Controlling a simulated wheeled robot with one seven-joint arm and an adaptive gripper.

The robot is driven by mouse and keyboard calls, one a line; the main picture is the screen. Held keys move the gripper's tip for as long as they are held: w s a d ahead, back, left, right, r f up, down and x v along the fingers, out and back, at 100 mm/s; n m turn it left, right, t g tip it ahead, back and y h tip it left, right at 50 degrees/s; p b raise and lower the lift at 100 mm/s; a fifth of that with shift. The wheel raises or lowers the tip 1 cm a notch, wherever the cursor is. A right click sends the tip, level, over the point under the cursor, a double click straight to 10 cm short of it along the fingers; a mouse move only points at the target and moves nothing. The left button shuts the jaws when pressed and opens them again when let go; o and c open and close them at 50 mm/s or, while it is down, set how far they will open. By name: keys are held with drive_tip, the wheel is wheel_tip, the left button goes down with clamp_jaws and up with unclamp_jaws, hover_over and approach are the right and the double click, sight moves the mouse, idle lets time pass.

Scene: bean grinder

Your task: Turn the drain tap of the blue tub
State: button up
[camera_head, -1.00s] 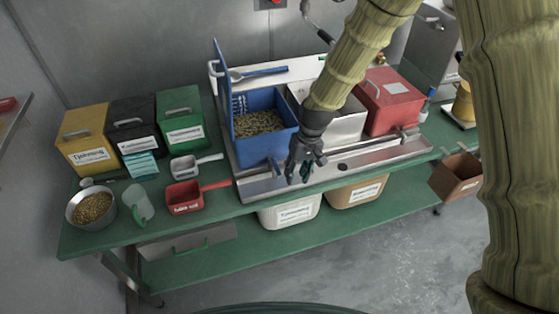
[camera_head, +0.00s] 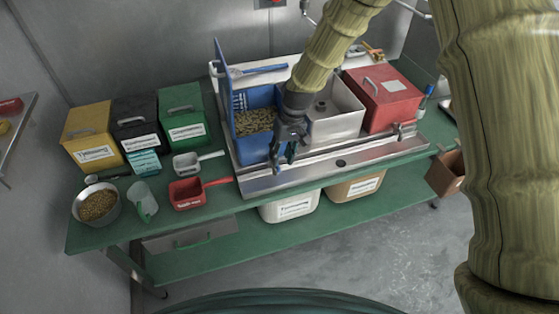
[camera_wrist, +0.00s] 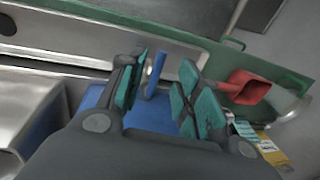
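The blue tub (camera_head: 252,152) stands at the left of the metal tray, its lid (camera_head: 224,90) raised and brown beans (camera_head: 254,120) inside. My gripper (camera_head: 285,154) is low at the tub's front right corner, pointing down, and hides part of that corner. In the wrist view, the tap's upright blue lever (camera_wrist: 156,74) stands in the gap between my teal-padded fingers (camera_wrist: 165,92). The fingers are apart, and the lever looks nearer the left finger; I cannot tell whether they touch. The tap's body and outlet are hidden.
A white tub (camera_head: 335,126) and a red lidded tub (camera_head: 383,98) stand right of my gripper. The metal tray (camera_head: 315,173) has a bare front strip. A red scoop (camera_head: 187,194) lies left of it on the green table (camera_head: 225,206).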

drive_tip(key=shift+s+a+f+p, duration=0.1)
drive_tip(key=shift+f+p, duration=0.1)
drive_tip(key=shift+f, duration=0.45)
drive_tip(key=shift+a+f+p, duration=0.15)
drive_tip(key=shift+f+p, duration=0.05)
drive_tip(key=shift+f, duration=0.5)
drive_tip(key=shift+s+a+f+p, duration=0.1)
drive_tip(key=shift+f+p, duration=0.1)
drive_tip(key=shift+f, duration=0.45)
clamp_jaws()
